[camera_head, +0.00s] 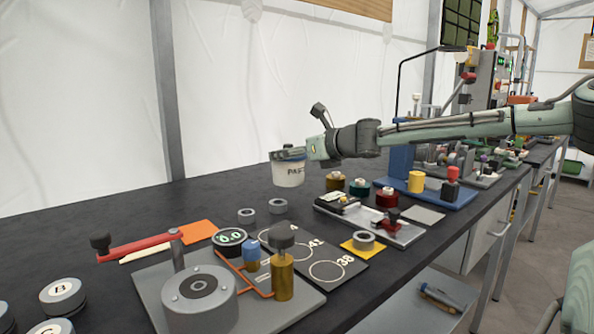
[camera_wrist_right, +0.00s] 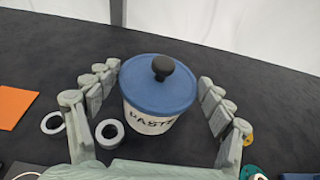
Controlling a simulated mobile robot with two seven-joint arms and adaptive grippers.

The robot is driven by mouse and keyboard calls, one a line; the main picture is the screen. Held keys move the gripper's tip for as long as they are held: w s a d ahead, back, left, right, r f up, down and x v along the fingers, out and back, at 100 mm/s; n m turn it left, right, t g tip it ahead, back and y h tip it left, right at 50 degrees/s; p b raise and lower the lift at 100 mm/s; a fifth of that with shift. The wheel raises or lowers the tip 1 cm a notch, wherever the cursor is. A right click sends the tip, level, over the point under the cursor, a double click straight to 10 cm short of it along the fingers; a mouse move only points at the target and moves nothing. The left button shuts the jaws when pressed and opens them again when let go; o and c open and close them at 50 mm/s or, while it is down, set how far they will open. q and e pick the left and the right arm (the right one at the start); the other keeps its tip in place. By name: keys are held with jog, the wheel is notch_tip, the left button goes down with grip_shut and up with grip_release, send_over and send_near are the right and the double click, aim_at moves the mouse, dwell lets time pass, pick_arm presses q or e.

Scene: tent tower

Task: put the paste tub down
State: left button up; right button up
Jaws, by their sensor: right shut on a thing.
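The paste tub (camera_head: 289,174) is white with dark lettering and stands upright at the back of the dark bench. In the right wrist view the paste tub (camera_wrist_right: 158,92) shows a blue lid with a black knob. My right gripper (camera_head: 290,154) reaches in from the right and is shut on the tub at its upper part, with fingers on both sides. Its lid is mostly hidden in the head view. Whether the tub's base touches the bench cannot be told. My left gripper is not in view.
Two grey rings (camera_head: 278,206) lie in front of the tub. A fixture with a red lever (camera_head: 140,246) stands at the front left, beside an orange sheet (camera_head: 200,231). Brown and red jars (camera_head: 386,198) stand to the right.

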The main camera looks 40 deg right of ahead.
aim_at(303, 170)
jog(key=shift+s+d+f, duration=0.3)
jog(key=shift+d+f, duration=0.1)
jog(key=shift+d, duration=0.3)
notch_tip(303, 170, down, 4)
jog(key=shift+r+b, duration=0.15)
jog(key=shift+b, duration=0.3)
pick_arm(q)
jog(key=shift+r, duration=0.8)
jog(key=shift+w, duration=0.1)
pick_arm(e)
jog(key=shift+f, duration=0.25)
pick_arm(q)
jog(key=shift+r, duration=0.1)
pick_arm(e)
jog(key=o, duration=1.8)
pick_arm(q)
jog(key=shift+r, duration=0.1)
pick_arm(e)
jog(key=shift+r, duration=0.1)
